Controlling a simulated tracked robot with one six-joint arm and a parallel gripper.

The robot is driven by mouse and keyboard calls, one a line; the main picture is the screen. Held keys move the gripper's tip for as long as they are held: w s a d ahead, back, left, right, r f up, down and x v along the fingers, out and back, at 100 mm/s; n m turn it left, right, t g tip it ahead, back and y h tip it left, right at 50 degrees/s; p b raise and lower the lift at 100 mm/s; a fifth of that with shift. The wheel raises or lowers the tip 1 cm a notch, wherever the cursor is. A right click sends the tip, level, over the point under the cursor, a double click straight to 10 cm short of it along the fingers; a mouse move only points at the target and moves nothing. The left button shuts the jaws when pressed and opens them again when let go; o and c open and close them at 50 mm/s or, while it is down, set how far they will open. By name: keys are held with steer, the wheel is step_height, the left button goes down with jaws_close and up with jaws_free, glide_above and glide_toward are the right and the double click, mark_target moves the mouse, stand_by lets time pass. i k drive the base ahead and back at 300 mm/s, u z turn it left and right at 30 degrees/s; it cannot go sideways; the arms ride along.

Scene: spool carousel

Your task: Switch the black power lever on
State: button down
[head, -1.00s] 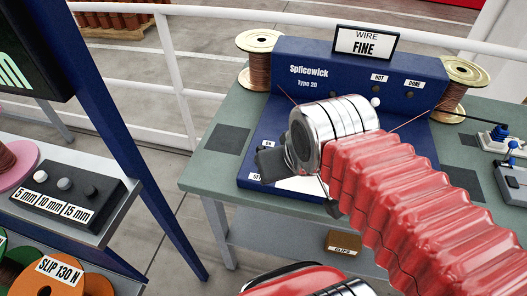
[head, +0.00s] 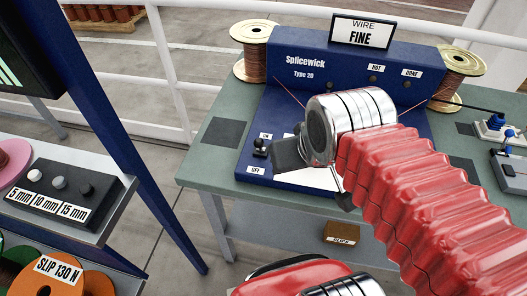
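The black power lever (head: 260,147) stands on the sloping front of the blue Splicewick machine (head: 310,72), at its left side. Its knob shows just under the ON label (head: 265,135), and the OFF label (head: 256,170) is lower down. The lever sits nearer ON than OFF. My gripper (head: 286,155) is just right of the lever, over the machine's front, with a dark jaw part pointing left. A narrow gap seems to show between jaw and lever. The silver wrist hides the fingers' inner side, so their opening is unclear.
A green bench (head: 200,165) carries the machine, with brass-coloured wire spools (head: 253,60) behind it and a sign (head: 362,32) reading WIRE FINE on top. Blue-handled tools (head: 507,140) lie at the right. A button box (head: 55,192) is on a shelf at left.

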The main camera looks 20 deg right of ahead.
mark_target(259, 143)
steer(key=k, duration=1.4)
steer(key=u, duration=0.7)
steer(key=i, duration=1)
steer(key=u, duration=0.05)
